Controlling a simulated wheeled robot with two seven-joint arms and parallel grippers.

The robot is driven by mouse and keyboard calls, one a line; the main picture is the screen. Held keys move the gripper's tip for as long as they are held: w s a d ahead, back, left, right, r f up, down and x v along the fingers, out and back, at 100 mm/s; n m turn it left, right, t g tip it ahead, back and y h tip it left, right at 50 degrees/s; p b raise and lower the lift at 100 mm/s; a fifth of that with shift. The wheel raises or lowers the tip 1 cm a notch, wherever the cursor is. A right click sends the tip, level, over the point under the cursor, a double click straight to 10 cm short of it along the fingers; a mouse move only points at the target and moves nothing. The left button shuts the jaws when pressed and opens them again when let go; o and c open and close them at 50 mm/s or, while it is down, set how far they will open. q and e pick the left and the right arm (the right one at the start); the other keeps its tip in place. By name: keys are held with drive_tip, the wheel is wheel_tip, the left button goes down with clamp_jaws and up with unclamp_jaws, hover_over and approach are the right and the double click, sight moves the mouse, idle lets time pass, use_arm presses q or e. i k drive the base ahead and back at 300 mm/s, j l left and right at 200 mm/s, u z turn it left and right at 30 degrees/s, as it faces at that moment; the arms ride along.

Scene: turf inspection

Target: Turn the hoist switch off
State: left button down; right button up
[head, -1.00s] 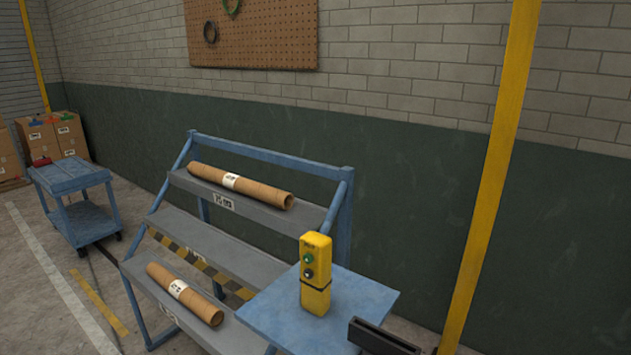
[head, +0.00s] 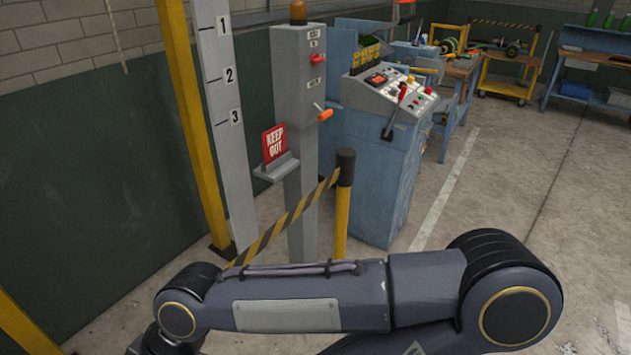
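A grey post (head: 299,187) with an orange beacon (head: 298,12) on top stands left of centre. It carries a red handle (head: 304,60) near its top, between small labels too blurred to read, and an orange-tipped lever (head: 323,114) lower down. A blue control console (head: 372,185) behind it has a sloped panel with a lit red switch (head: 376,80), several knobs and a red-tipped lever. I cannot tell which of these is the hoist switch. My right arm crosses the bottom of the view; its gripper is out of frame. My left gripper is not in view.
A red KEEP OUT sign (head: 274,142) sits on a small shelf on the post. A striped barrier belt (head: 285,218) runs to a yellow stanchion (head: 342,205) in front. A numbered column (head: 228,120) and yellow pole (head: 192,120) stand left. Floor at right is open.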

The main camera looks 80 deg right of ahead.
sight(316, 59)
drive_tip(key=z, duration=2.7)
